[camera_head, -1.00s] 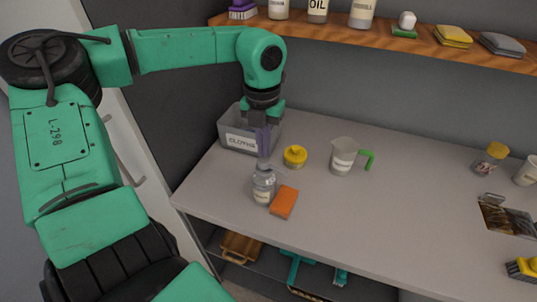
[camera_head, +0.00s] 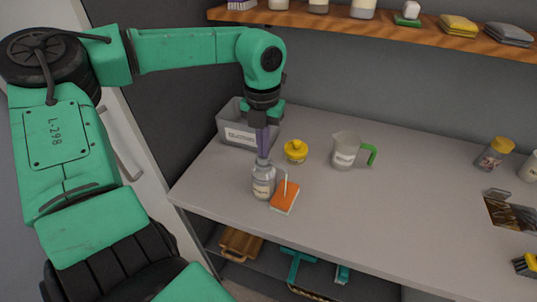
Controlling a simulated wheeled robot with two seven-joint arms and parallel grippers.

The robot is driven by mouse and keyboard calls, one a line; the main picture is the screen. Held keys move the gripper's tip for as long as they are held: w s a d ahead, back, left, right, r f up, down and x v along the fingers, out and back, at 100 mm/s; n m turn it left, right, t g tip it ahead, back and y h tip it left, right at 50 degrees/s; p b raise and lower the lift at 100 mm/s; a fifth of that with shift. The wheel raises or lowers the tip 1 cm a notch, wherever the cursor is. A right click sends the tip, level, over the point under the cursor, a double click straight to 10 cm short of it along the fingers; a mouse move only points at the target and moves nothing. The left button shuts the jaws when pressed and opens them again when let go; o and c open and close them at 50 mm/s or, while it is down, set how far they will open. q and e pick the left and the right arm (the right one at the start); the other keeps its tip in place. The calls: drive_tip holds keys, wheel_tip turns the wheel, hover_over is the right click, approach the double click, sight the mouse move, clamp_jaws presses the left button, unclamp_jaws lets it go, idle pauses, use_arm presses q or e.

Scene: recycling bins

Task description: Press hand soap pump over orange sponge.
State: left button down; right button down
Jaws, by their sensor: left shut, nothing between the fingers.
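A clear soap bottle (camera_head: 263,185) with a pump stands upright near the front left of the grey counter. An orange sponge (camera_head: 284,204) lies just right of it. A thin pale streak runs from the pump spout down to the sponge, and a whitish patch shows on the sponge. My left gripper (camera_head: 263,154) points down with its fingers shut, directly over the pump and apparently touching its top. The fingers hide part of the pump head. My right gripper is not in view.
A labelled grey bin (camera_head: 237,122) stands behind the gripper. A yellow-lidded jar (camera_head: 295,150) and a measuring jug with a green handle (camera_head: 344,151) stand to the right. A shelf (camera_head: 395,34) runs above. The middle of the counter (camera_head: 400,210) is clear.

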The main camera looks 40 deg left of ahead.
use_arm(q)
drive_tip(key=shift+r+p, duration=0.9)
drive_tip(key=shift+r, duration=0.35)
drive_tip(key=shift+r, duration=0.1)
wheel_tip(320, 180, up, 6)
drive_tip(key=p, duration=0.3)
drive_tip(key=shift+p, duration=0.35)
